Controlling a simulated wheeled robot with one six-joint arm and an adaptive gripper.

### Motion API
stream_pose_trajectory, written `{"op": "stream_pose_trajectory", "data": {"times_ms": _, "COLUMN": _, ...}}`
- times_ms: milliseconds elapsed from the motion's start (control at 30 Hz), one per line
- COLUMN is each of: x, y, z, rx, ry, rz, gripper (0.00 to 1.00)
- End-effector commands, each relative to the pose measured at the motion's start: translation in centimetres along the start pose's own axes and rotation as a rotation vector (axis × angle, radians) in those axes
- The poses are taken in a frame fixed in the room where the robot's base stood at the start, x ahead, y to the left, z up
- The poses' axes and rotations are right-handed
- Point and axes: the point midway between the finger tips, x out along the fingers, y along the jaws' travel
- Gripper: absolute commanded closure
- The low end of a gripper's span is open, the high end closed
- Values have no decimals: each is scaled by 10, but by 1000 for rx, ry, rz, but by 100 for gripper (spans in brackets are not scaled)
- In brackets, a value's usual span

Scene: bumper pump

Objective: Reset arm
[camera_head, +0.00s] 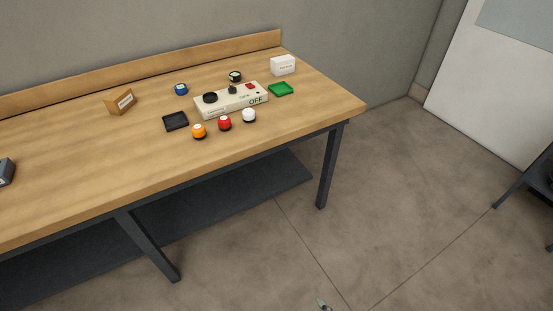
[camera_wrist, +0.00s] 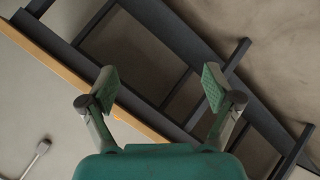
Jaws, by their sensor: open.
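My gripper (camera_wrist: 160,84) shows in the wrist view with its two green-padded fingers spread apart and nothing between them. Behind it in that view are the table's wooden edge (camera_wrist: 60,66) and dark frame, at a slant and some distance off. No object touches the fingers. In the head view my arm is almost wholly out of the picture. Only a small pale piece shows at the bottom edge, too small to make out.
The wooden table (camera_head: 100,165) bears a cream control box (camera_head: 231,100) marked OFF. Around it are orange (camera_head: 199,131), red (camera_head: 224,123), white (camera_head: 249,116), blue (camera_head: 181,89) and black (camera_head: 235,76) bumpers, plus black (camera_head: 175,121) and green (camera_head: 281,89) trays. The floor in front is clear.

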Motion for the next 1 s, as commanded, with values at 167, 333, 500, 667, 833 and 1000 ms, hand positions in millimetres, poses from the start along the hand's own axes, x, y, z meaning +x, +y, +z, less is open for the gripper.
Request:
{"op": "stream_pose_trajectory", "data": {"times_ms": 167, "x": -65, "y": -1, "z": 23, "rx": 211, "ry": 31, "rz": 65, "gripper": 11}}
{"op": "stream_pose_trajectory", "data": {"times_ms": 333, "x": -127, "y": 6, "z": 31, "rx": 411, "ry": 73, "rz": 133, "gripper": 11}}
{"op": "stream_pose_trajectory", "data": {"times_ms": 500, "x": -189, "y": 18, "z": 30, "rx": 609, "ry": 124, "rz": 203, "gripper": 11}}
{"op": "stream_pose_trajectory", "data": {"times_ms": 667, "x": -244, "y": 33, "z": 22, "rx": 783, "ry": 178, "rz": 267, "gripper": 11}}
{"op": "stream_pose_trajectory", "data": {"times_ms": 833, "x": -285, "y": 48, "z": 12, "rx": 917, "ry": 227, "rz": 319, "gripper": 11}}
{"op": "stream_pose_trajectory", "data": {"times_ms": 1000, "x": -302, "y": 56, "z": 7, "rx": 973, "ry": 253, "rz": 341, "gripper": 11}}
